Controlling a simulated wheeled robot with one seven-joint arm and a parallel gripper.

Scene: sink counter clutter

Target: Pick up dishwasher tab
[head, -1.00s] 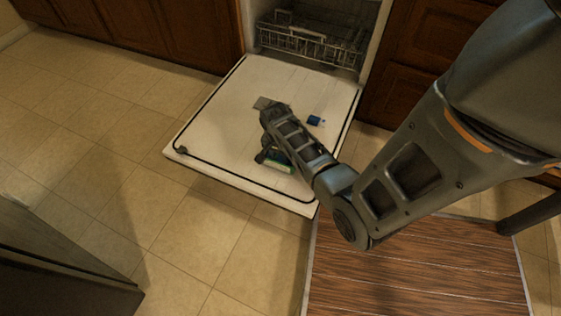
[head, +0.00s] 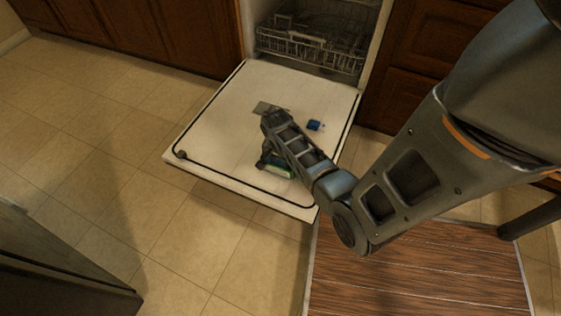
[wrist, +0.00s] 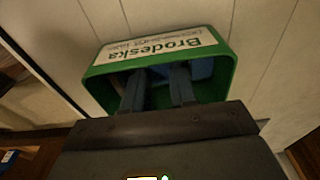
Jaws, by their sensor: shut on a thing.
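A green, open-ended box with a white label reading "Brodeska" (wrist: 160,47) fills the middle of the wrist view. In the head view the green box (head: 279,171) lies on the lowered dishwasher door, partly hidden by my arm. My gripper (wrist: 156,80) reaches into the box's open end, both fingers inside. A blue dishwasher tab (wrist: 201,68) shows in the box at the fingers; the part between them is dark and mostly hidden. The fingers are shut on a tab. A separate small blue tab (head: 315,125) lies on the door, right of my wrist.
The white dishwasher door (head: 225,120) lies open, with a grey dispenser (head: 268,108) near its middle. A wire rack (head: 312,45) stands inside the dishwasher. Wood cabinets (head: 125,35) flank it. Tiled floor is clear to the left.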

